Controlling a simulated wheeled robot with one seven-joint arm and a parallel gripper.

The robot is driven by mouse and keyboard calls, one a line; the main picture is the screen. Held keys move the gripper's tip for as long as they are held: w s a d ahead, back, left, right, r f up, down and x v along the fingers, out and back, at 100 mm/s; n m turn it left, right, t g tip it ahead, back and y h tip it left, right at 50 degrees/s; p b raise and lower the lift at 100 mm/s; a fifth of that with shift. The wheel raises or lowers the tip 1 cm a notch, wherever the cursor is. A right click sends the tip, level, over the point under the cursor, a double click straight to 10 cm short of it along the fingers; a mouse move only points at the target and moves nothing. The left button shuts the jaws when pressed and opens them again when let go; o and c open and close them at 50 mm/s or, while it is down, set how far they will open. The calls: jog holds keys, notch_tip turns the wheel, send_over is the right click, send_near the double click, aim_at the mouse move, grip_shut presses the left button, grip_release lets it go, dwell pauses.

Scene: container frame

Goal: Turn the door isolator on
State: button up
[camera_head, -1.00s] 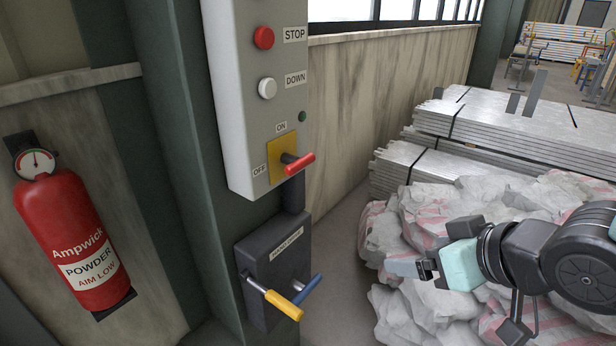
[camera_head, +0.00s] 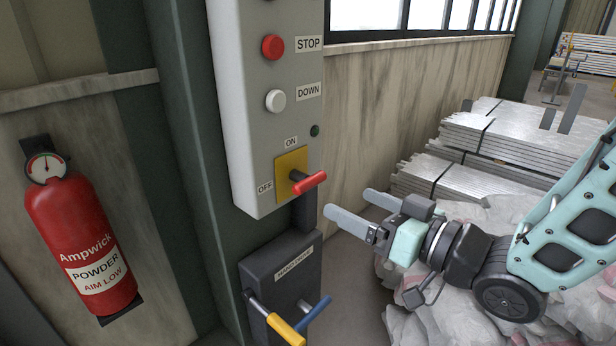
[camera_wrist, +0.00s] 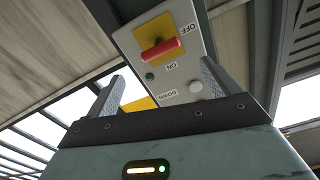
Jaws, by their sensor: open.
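The door isolator is a red rotary handle (camera_head: 309,183) on a yellow plate (camera_head: 291,165), low on the grey control box (camera_head: 262,130). "ON" is marked above the plate and "OFF" at its left. The handle points to the right and slightly up in the head view. My gripper (camera_head: 354,209) is open and empty, to the right of the handle and a little below it, not touching it. In the wrist view the red handle (camera_wrist: 161,48) shows upside down beyond and between the spread fingers of my gripper (camera_wrist: 158,92).
A red stop button (camera_head: 273,47) and a white down button (camera_head: 275,101) sit above the isolator. A dark box (camera_head: 285,270) with yellow and blue levers is below it. A fire extinguisher (camera_head: 80,240) hangs at left. White sacks (camera_head: 470,215) and stacked panels (camera_head: 520,150) lie at right.

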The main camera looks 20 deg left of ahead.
aim_at(314, 185)
jog(key=p+x, duration=0.2)
jog(key=x, duration=0.9)
jog(key=shift+c, duration=0.3)
jog(key=c, duration=0.9)
